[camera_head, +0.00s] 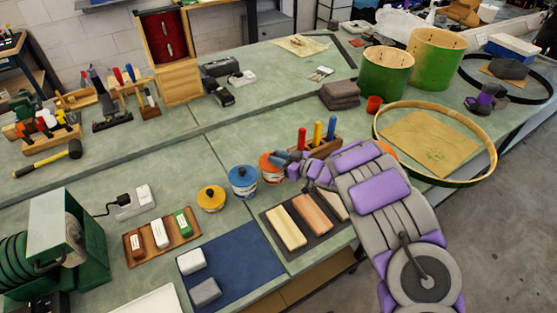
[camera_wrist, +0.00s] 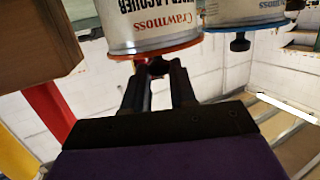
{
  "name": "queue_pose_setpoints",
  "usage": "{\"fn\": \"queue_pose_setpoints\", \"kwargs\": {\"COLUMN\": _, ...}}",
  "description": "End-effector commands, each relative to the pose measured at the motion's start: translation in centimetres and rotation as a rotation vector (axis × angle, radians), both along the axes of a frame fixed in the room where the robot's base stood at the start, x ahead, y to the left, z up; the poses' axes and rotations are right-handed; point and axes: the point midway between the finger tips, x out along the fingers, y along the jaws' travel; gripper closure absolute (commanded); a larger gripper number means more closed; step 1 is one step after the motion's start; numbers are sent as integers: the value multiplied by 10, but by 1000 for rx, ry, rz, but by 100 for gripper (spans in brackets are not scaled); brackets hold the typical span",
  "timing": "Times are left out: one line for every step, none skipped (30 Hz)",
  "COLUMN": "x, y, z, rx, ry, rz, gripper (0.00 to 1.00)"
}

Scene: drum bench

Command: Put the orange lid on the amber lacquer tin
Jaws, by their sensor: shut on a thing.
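The lacquer tin (camera_head: 270,177) is white with an orange band and stands at the bench's middle, right of the blue-lidded tin. The orange lid (camera_head: 267,160) is at its mouth. In the wrist view, which appears upside down, the lid's orange rim (camera_wrist: 158,51) lies along the end of the labelled tin (camera_wrist: 140,22). I cannot tell whether the lid is fully seated. My gripper (camera_head: 285,160) reaches in from the right. In the wrist view my gripper (camera_wrist: 158,70) is shut on the lid's dark knob, with the fingers on either side.
The blue-lidded tin (camera_head: 243,182) stands close left, and a yellow-lidded tin (camera_head: 211,199) is beyond it. A wooden rack (camera_head: 324,149) with coloured handles is close on the right. A dark mat (camera_head: 273,221) with several blocks lies in front. My arm hides part of the bench.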

Motion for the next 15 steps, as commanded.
{"fn": "queue_pose_setpoints", "kwargs": {"x": 0, "y": 0, "z": 0, "rx": -2, "ry": 1, "rz": 0, "gripper": 100}}
{"fn": "queue_pose_setpoints", "kwargs": {"x": 0, "y": -1, "z": 0, "rx": -2, "ry": 1, "rz": 0, "gripper": 100}}
{"fn": "queue_pose_setpoints", "kwargs": {"x": 0, "y": -1, "z": 1, "rx": -2, "ry": 1, "rz": 0, "gripper": 100}}
{"fn": "queue_pose_setpoints", "kwargs": {"x": 0, "y": -1, "z": 1, "rx": -2, "ry": 1, "rz": 0, "gripper": 100}}
{"fn": "queue_pose_setpoints", "kwargs": {"x": 0, "y": -1, "z": 1, "rx": -2, "ry": 1, "rz": 0, "gripper": 100}}
{"fn": "queue_pose_setpoints", "kwargs": {"x": 0, "y": -1, "z": 0, "rx": -2, "ry": 1, "rz": 0, "gripper": 100}}
{"fn": "queue_pose_setpoints", "kwargs": {"x": 0, "y": -1, "z": -1, "rx": -2, "ry": 1, "rz": 0, "gripper": 100}}
{"fn": "queue_pose_setpoints", "kwargs": {"x": 0, "y": -1, "z": -1, "rx": -2, "ry": 1, "rz": 0, "gripper": 73}}
{"fn": "queue_pose_setpoints", "kwargs": {"x": 0, "y": 0, "z": -1, "rx": -2, "ry": 1, "rz": 0, "gripper": 69}}
{"fn": "queue_pose_setpoints", "kwargs": {"x": 0, "y": 0, "z": -1, "rx": -2, "ry": 1, "rz": 0, "gripper": 66}}
{"fn": "queue_pose_setpoints", "kwargs": {"x": 0, "y": 0, "z": 0, "rx": -2, "ry": 1, "rz": 0, "gripper": 64}}
{"fn": "queue_pose_setpoints", "kwargs": {"x": 0, "y": 0, "z": 0, "rx": -2, "ry": 1, "rz": 0, "gripper": 60}}
{"fn": "queue_pose_setpoints", "kwargs": {"x": 0, "y": 0, "z": 0, "rx": -2, "ry": 1, "rz": 0, "gripper": 57}}
{"fn": "queue_pose_setpoints", "kwargs": {"x": 0, "y": 0, "z": 0, "rx": -2, "ry": 1, "rz": 0, "gripper": 54}}
{"fn": "queue_pose_setpoints", "kwargs": {"x": 0, "y": 0, "z": 0, "rx": -1, "ry": 0, "rz": 0, "gripper": 50}}
